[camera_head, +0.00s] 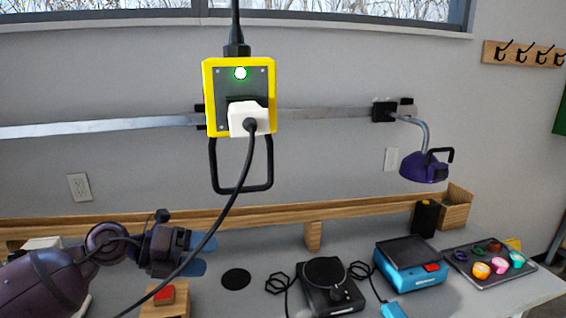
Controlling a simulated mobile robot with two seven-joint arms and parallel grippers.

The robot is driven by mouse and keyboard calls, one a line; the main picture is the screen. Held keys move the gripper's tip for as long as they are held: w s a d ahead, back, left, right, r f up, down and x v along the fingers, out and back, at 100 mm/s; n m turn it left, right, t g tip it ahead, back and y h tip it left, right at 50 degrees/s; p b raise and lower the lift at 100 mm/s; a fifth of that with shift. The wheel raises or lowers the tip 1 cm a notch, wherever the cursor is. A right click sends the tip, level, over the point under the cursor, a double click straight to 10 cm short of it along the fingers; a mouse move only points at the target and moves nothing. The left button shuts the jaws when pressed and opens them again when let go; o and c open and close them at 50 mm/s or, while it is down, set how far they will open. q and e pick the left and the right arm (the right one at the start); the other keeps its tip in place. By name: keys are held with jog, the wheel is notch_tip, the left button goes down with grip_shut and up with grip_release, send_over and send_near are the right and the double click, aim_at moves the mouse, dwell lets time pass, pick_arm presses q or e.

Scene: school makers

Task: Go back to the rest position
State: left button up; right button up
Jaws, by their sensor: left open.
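My left gripper (197,254) reaches in from the lower left, low over the workbench (225,300). Its two blue fingertips are apart, with nothing seen between them. A wooden block with a red button (164,295) stands just below it in the picture. A yellow-framed power box (209,98) with a lit green lamp hangs in front of the wall. A white plug (249,118) sits in the box, and its black cable runs down across the picture past my left gripper. My right gripper is out of view.
A black device with a round plate (325,272), a blue machine (411,262) and a tray (505,277) of colored cups stand on the right of the bench. A purple lamp (424,172) hangs from the wall rail. A flat black disc (236,278) lies mid-bench.

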pick_arm(q)
jog(key=s+a+f+n+t+y, duration=0.1)
jog(key=a+f+n+t+y, duration=0.45)
jog(key=n, duration=0.75)
jog(key=s+a+f+n+t+y, duration=0.1)
jog(key=a+f+n+t+y, duration=0.2)
jog(key=f+n+t, duration=0.7)
jog(key=s+a+f+n+g+y, duration=0.1)
jog(key=s+f+n+g, duration=0.3)
jog(key=s, duration=0.7)
jog(key=s+a+f+n+g+y, duration=0.2)
jog(key=s+f+n+g+y, duration=0.2)
jog(key=s+f+n, duration=0.4)
jog(key=s+f, duration=0.3)
jog(key=f, duration=0.1)
jog(key=shift+s+f+n, duration=0.25)
jog(key=shift+f+n, duration=0.05)
jog(key=shift+c, duration=0.3)
